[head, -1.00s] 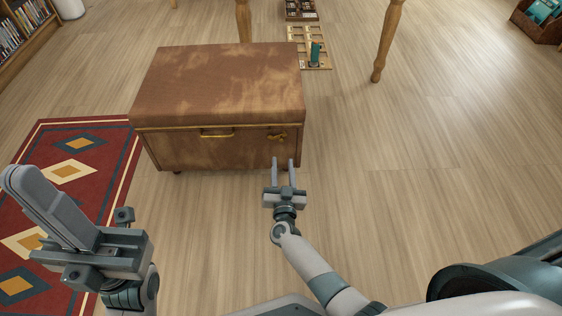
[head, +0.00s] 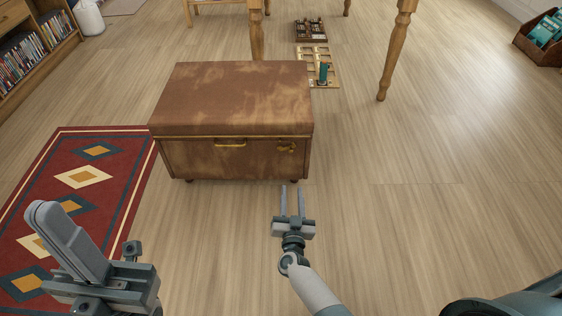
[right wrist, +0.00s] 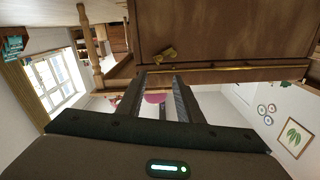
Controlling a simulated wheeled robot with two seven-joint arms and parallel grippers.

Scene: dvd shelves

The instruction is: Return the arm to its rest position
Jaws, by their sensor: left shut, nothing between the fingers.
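My left gripper (head: 62,238) is at the lower left of the head view, over the rug, with its fingers together and nothing between them. My right gripper (head: 291,190) is in the lower middle of the head view, in front of the brown trunk (head: 236,97). Its two fingers are apart, with bare floor showing between them. In the right wrist view the open fingers (right wrist: 160,85) point toward the trunk's front (right wrist: 225,35), where a brass latch shows. The right gripper holds nothing and appears apart from the trunk.
A red patterned rug (head: 115,200) lies left of the trunk. A bookshelf (head: 38,55) stands at the upper left. Turned wooden table legs (head: 396,50) stand behind the trunk, near a wooden rack (head: 313,55). A crate (head: 540,38) is at the far right. The floor to the right is clear.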

